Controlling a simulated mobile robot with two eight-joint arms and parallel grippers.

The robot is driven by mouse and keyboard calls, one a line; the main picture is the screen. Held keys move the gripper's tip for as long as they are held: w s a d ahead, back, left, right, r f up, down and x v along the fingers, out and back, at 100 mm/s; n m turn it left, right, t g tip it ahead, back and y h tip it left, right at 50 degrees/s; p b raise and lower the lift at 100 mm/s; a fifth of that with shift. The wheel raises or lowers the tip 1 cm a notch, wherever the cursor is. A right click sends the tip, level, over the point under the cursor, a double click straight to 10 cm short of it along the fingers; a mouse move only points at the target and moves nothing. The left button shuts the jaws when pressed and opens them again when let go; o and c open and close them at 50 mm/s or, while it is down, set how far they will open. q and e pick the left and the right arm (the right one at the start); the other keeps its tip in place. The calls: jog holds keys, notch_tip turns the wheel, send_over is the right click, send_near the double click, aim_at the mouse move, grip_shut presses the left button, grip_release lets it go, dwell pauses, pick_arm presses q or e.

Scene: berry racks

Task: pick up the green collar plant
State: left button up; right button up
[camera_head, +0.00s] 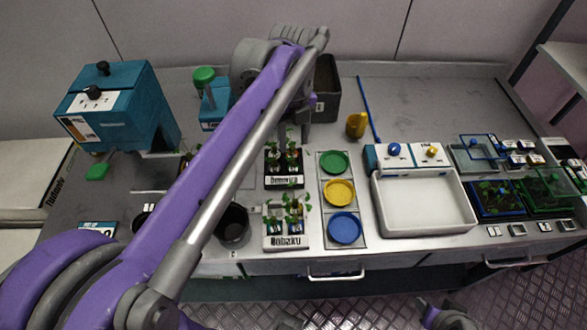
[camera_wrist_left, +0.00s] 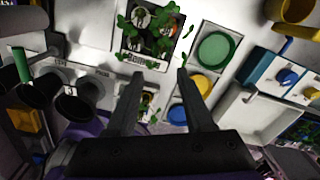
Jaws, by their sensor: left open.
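Several leafy seedlings (camera_head: 291,157) stand in a dark rack with a white label (camera_head: 284,183). They also show at the top of the left wrist view (camera_wrist_left: 160,42). More seedlings stand in a white rack (camera_head: 287,242) in front of it. I cannot tell which plant has a green collar; leaves cover the collars. My left gripper (camera_wrist_left: 157,73) is open and empty, its fingertips apart near the label edge of the dark rack. In the head view, my left arm partly hides the gripper above the racks. A part of my right arm shows at the lower edge; its gripper is not in view.
Green (camera_head: 334,162), yellow (camera_head: 340,192) and blue (camera_head: 344,228) dishes stand right of the racks. A white tray (camera_head: 425,230) lies farther right. A black pot (camera_head: 233,222) stands left of the white rack.

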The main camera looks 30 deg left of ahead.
aim_at(293, 159)
pick_arm(q)
notch_tip(293, 159, down, 3)
jog(key=shift+f, duration=0.1)
jog(key=f, duration=0.2)
jog(key=w+f, duration=0.1)
jog(key=f, duration=0.1)
jog(key=shift+a+f, duration=0.1)
jog(key=shift+a, duration=0.2)
jog(key=shift+f+b, duration=0.3)
jog(key=shift+f, duration=0.25)
grip_shut()
